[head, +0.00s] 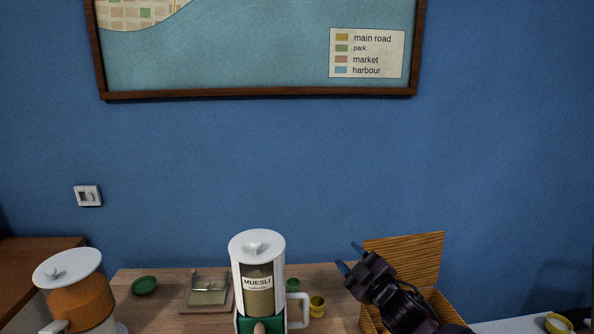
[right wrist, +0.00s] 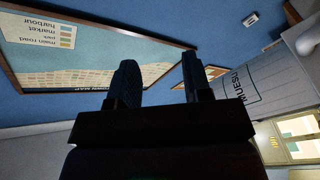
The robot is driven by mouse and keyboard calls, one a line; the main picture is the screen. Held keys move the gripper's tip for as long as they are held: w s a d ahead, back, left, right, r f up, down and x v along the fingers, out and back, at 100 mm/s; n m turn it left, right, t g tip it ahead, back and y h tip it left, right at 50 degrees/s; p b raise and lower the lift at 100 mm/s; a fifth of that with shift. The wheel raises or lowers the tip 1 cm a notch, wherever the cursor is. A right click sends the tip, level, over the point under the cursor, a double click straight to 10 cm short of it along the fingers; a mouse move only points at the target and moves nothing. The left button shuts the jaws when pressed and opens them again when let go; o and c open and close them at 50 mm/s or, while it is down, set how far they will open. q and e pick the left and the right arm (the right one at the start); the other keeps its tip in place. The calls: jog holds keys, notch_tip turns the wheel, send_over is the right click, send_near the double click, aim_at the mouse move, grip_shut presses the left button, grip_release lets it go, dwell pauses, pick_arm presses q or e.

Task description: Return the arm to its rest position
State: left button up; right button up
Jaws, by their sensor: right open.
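My right gripper (head: 349,258) is at the lower right of the head view, with its two blue fingertips apart and pointing up and left. Nothing shows between the fingers. In the right wrist view my right gripper (right wrist: 160,75) also shows its two dark fingers apart, with the wall behind them. It is right of the muesli dispenser (head: 259,280) and in front of an open wicker box, apart from the dispenser in the picture. My left gripper is not in view.
The wicker box (head: 425,249) has its lid raised. An orange-filled dispenser (head: 78,290) stands at the left. A green bowl (head: 144,286), a small tray (head: 207,293) and a yellow cup (head: 317,304) are on the wooden top (head: 160,315). A framed map hangs above (head: 255,45).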

jog(key=s+d+f+m+g+h, duration=0.1)
jog(key=s+d+f+m+h, duration=0.2)
jog(key=s+f, duration=0.5)
jog(key=s+d+f+m+g+h, duration=0.2)
jog(key=s+d+f+m, duration=0.4)
jog(key=s, duration=0.9)
jog(key=s+d+f+m+g+h, duration=0.2)
jog(key=s+d+f+m+h, duration=0.2)
jog(key=s+f, duration=0.7)
jog(key=shift+s+d+f+m, duration=0.25)
jog(key=shift+d+f, duration=0.35)
jog(key=shift+d, duration=0.55)
